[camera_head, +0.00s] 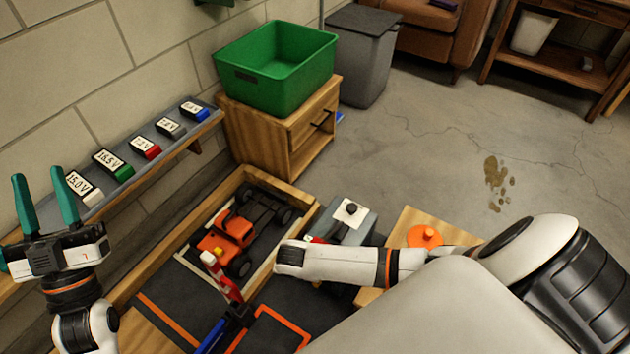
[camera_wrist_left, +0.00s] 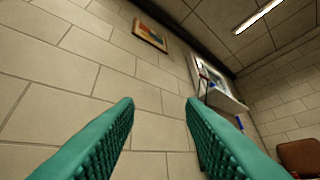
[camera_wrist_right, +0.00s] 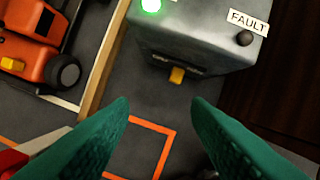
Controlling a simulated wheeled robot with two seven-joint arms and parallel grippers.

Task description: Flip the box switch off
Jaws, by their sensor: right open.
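The grey box (camera_head: 357,230) stands beyond my right arm in the head view, partly covered by it. In the right wrist view the box (camera_wrist_right: 205,35) shows a lit green lamp (camera_wrist_right: 151,5), a FAULT label (camera_wrist_right: 248,21), a dark knob (camera_wrist_right: 244,38) and a small orange-yellow switch (camera_wrist_right: 177,75) low on its near face. My right gripper (camera_wrist_right: 161,104) is open and empty, its fingertips just short of the switch and apart from it. My left gripper (camera_head: 42,205) is open and empty, raised at the left; its fingers (camera_wrist_left: 160,102) face the block wall.
An orange racecar (camera_head: 228,235) sits in a wood-framed bay left of the box. A shelf with labelled battery packs (camera_head: 112,164) runs along the wall. A green bin (camera_head: 278,75) stands on a wooden cabinet. An orange disc (camera_head: 425,237) lies on wood at right.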

